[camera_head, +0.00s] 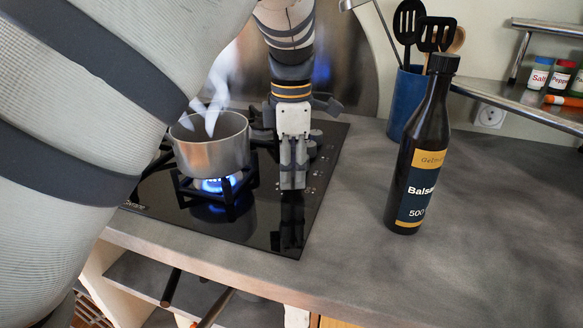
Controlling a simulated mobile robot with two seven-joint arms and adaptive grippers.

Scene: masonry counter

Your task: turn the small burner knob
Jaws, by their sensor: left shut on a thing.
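My left gripper (292,184) points straight down at the right side of the black glass hob (245,238), by its strip of control markings. Its fingers are close together and shut on the small burner knob, which they hide from this view. A steel pot (211,151) stands on a burner just left of the gripper, with white steam above it. A blue flame (217,185) burns under the pot. My right gripper is not in view.
A dark balsamic bottle (429,150) stands upright on the grey counter (480,225), right of the hob. Behind it is a blue utensil holder (405,102). A metal shelf (515,97) with spice jars is at upper right. My arm covers much of the left.

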